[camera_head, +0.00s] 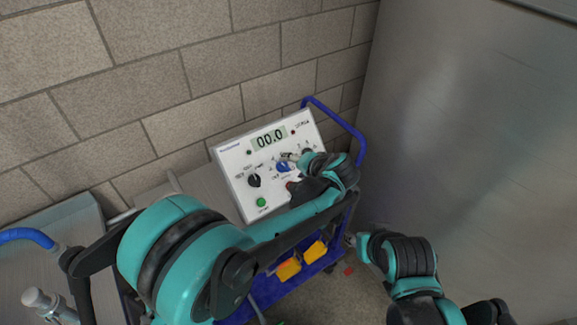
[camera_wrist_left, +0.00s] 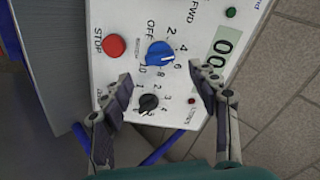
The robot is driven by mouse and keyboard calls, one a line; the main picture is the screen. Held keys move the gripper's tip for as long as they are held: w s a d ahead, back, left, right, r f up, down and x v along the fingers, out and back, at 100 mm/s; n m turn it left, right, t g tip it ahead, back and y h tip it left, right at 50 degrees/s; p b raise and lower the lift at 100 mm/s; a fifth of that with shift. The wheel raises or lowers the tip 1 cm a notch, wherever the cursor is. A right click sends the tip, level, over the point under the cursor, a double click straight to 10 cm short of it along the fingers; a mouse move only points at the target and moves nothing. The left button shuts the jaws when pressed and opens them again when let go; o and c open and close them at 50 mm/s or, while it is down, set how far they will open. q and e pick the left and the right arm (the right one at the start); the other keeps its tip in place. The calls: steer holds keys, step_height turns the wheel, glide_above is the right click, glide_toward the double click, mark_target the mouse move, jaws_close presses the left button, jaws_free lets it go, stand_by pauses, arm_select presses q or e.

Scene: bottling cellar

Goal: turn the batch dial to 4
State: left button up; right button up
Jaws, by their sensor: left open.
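A white control panel (camera_head: 236,181) stands tilted on a blue-framed cart. In the left wrist view, a small black dial (camera_wrist_left: 148,102) has a numbered scale up to about 5; its caption is too small to read, so I cannot confirm that it is the batch dial. A larger blue knob (camera_wrist_left: 160,54) sits beside it, with a scale from OFF to 10. My left gripper (camera_wrist_left: 160,74) is open, its fingers on either side of the black dial and apart from it. In the head view the gripper (camera_head: 291,171) is over the panel's right part, hiding the dial.
A red STOP button (camera_wrist_left: 115,46) is close to one finger. A black knob (camera_head: 254,180), a green button (camera_head: 261,202) and a display (camera_head: 269,138) reading 00.0 are on the panel. A brick wall and a metal tank (camera_head: 460,130) stand close by. My right arm shows lower right.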

arm_select(q)
steer(key=v, duration=0.5)
steer(key=shift+s+d+r, duration=0.2)
steer(key=shift+s+r, duration=0.05)
steer(key=shift+s, duration=0.05)
steer(key=s+a+f+n+g+h, duration=0.1)
steer(key=s+a+n+h, duration=0.3)
steer(key=s+a, duration=1.6)
steer(key=a+n, duration=0.2)
steer(key=shift+s+a+f+h, duration=0.3)
steer(key=shift+s+h, duration=0.1)
stand_by(0.6)
